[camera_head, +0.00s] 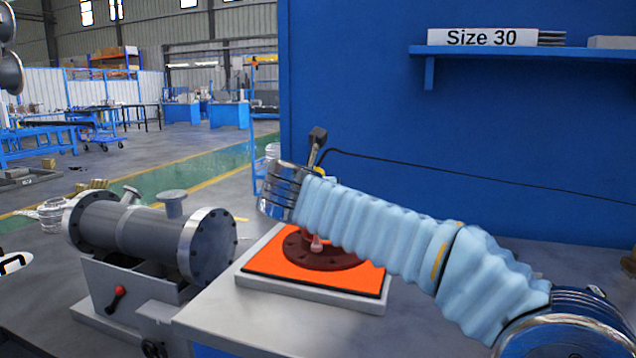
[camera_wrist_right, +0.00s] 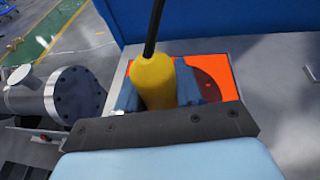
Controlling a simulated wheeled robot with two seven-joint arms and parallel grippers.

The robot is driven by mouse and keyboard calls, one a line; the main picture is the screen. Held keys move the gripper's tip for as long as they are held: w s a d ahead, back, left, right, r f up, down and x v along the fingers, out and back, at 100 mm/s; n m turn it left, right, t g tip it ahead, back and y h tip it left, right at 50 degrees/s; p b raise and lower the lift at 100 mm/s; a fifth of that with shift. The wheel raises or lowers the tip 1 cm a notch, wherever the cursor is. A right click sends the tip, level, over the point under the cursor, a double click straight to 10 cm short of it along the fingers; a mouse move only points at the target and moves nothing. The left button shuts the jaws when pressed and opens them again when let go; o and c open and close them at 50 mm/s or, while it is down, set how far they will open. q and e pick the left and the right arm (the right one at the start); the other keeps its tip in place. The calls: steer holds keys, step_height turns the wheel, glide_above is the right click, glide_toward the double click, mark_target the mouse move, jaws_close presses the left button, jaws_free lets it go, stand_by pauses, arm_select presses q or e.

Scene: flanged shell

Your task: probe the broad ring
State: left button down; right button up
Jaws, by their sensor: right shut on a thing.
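The broad ring is a dark red, bolt-holed disc (camera_head: 342,258) lying on an orange mat (camera_head: 270,262). My right forearm covers part of it in the head view. Its edge also shows in the right wrist view (camera_wrist_right: 213,72). My right gripper (camera_wrist_right: 158,92) is shut on a yellow probe handle (camera_wrist_right: 153,78) with a black cable. In the head view the wrist hides most of the gripper. A small pale tip (camera_head: 316,243) shows below the forearm, over the ring; I cannot tell whether it touches. I cannot make out my left gripper.
A grey flanged pipe shell (camera_head: 135,232) rests on a stand with a red-knobbed lever (camera_head: 119,292) left of the mat. The table in front of the mat is clear.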

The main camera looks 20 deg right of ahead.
mark_target(317, 167)
steer(key=shift+f, duration=0.45)
steer(key=shift+f+b, duration=0.7)
steer(key=shift+b, duration=0.1)
stand_by(0.4)
stand_by(0.9)
step_height(317, 167, up, 3)
steer(key=p, duration=0.2)
steer(key=shift+p, duration=0.35)
step_height(317, 167, up, 2)
steer(key=shift+r+p, duration=0.1)
steer(key=shift+p, duration=0.25)
steer(key=shift+r, duration=0.9)
stand_by(0.5)
